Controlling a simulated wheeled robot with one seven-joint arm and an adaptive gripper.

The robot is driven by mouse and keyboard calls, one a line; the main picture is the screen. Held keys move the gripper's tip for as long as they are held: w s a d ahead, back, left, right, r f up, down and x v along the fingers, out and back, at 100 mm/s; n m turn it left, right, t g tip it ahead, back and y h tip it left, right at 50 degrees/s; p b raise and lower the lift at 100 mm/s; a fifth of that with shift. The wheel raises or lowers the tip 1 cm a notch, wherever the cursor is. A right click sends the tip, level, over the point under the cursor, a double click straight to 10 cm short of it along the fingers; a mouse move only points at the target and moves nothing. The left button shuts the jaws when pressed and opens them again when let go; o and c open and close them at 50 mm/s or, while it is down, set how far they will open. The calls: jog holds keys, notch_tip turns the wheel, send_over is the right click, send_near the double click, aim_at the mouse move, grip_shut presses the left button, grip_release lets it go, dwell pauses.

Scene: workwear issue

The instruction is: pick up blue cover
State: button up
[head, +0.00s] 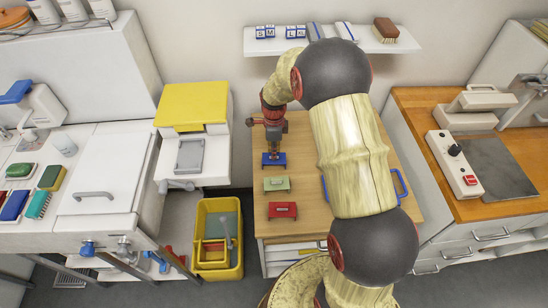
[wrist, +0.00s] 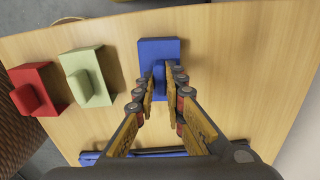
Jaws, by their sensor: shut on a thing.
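The blue cover (wrist: 158,50) is a flat block with a raised grip, on the wooden table. It also shows in the head view (head: 273,160) at the back of a row of three covers. My gripper (wrist: 161,82) is shut on the blue cover's raised grip, with a finger on each side of it. In the head view my gripper (head: 273,150) points down onto the cover. I cannot tell whether the cover touches the table. The pale green cover (head: 276,184) and the red cover (head: 282,210) lie in front of it, apart from the gripper.
The wooden table (head: 300,145) has bare surface around the covers. A blue-handled thing (head: 399,186) lies to the right, partly behind my arm. A wall shelf (head: 270,47) stands above the back. A yellow bin (head: 218,260) is on the floor at left.

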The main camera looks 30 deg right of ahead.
jog(key=shift+r, duration=0.1)
jog(key=shift+r, duration=0.55)
notch_tip(320, 180, up, 3)
jog(key=shift+f+p, duration=0.2)
jog(key=shift+p, duration=0.55)
jog(key=s+d+r+p, duration=0.1)
jog(key=s+d+r, duration=0.1)
jog(key=s+r, duration=0.2)
jog(key=s+d+r+p, duration=0.2)
jog(key=s+r, duration=0.3)
jog(key=s, duration=0.4)
jog(key=shift+d, duration=0.4)
jog(key=shift+s+r, duration=0.1)
